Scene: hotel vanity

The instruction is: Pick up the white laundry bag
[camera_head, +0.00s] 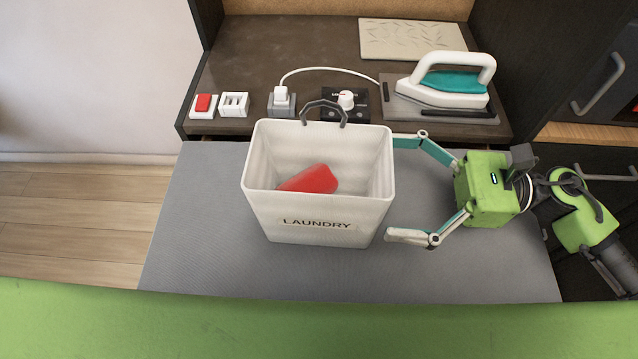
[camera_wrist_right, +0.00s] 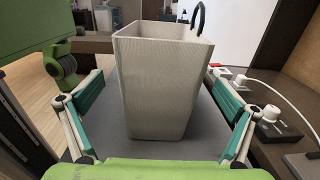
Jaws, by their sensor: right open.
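The white laundry bag (camera_head: 315,219) stands upright on a grey surface (camera_head: 200,250) in the head view, with "LAUNDRY" printed on its front and a dark loop handle at its back rim. A red item (camera_head: 310,180) lies inside it. My right gripper (camera_head: 398,187) is open at the bag's right side, its fingers pointing left, one near the back and one near the front. In the right wrist view the bag (camera_wrist_right: 160,85) stands between the spread fingers, with gaps on both sides. My left gripper is not in view.
Behind the bag, a brown counter (camera_head: 235,60) holds an iron (camera_head: 445,85), a dark control box with a white knob (camera_head: 346,99), a plug with a white cord (camera_head: 282,100), a red switch (camera_head: 204,103) and a white socket (camera_head: 234,104). The grey surface left of the bag is clear.

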